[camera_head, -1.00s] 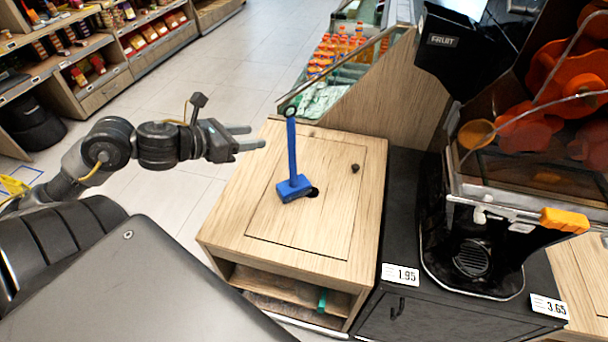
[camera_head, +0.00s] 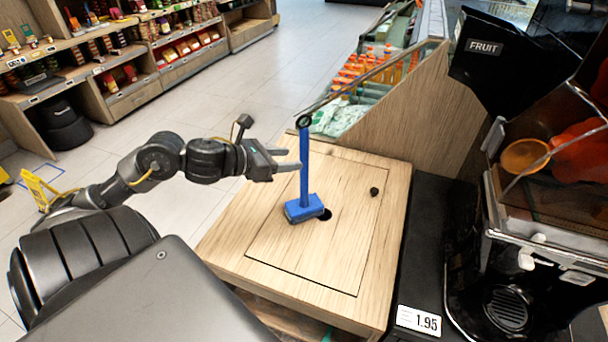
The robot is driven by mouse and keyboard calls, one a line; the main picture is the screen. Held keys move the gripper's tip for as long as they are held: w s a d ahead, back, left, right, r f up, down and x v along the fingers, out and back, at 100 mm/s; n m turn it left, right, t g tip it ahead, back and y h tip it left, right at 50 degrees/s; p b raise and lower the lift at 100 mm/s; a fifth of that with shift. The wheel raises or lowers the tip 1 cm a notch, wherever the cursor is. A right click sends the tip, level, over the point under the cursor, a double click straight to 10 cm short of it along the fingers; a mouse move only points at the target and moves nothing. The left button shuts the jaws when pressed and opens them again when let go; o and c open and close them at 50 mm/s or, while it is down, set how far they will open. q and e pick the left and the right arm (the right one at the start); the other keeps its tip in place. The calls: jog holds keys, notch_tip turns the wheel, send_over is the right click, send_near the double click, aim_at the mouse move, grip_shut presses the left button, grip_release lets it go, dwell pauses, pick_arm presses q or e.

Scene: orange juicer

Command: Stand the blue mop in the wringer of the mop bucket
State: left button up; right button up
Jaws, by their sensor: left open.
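A blue mop (camera_head: 305,170) stands upright on a wooden cabinet top (camera_head: 350,255), its blue block-shaped head down beside a small dark hole. A dark ring tops its handle. My left gripper (camera_head: 294,160) is open, and its fingertips point right at the handle. The fingertips reach the handle's left edge in the picture; I cannot tell whether they touch it. No mop bucket with a wringer is clearly recognizable. My right gripper is not in view.
A juicer (camera_head: 505,310) stands on a black counter at the right. A sloped wooden panel and bottle display (camera_head: 375,70) rise behind the mop. A yellow object (camera_head: 38,195) stands on the floor at far left.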

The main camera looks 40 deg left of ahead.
aim_at(308, 157)
pick_arm(q)
jog(key=p+x, duration=0.1)
jog(key=x, duration=0.6)
jog(key=shift+w+a+p, duration=0.1)
jog(key=shift+w+p, duration=0.1)
jog(key=shift+p, duration=0.15)
jog(key=shift+w+f, duration=0.25)
jog(key=shift+f, duration=0.05)
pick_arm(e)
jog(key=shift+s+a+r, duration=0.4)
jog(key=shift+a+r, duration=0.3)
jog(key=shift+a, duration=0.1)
pick_arm(q)
jog(key=c, duration=1)
grip_shut()
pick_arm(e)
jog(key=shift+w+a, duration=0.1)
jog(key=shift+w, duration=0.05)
pick_arm(q)
jog(key=shift+r, duration=0.1)
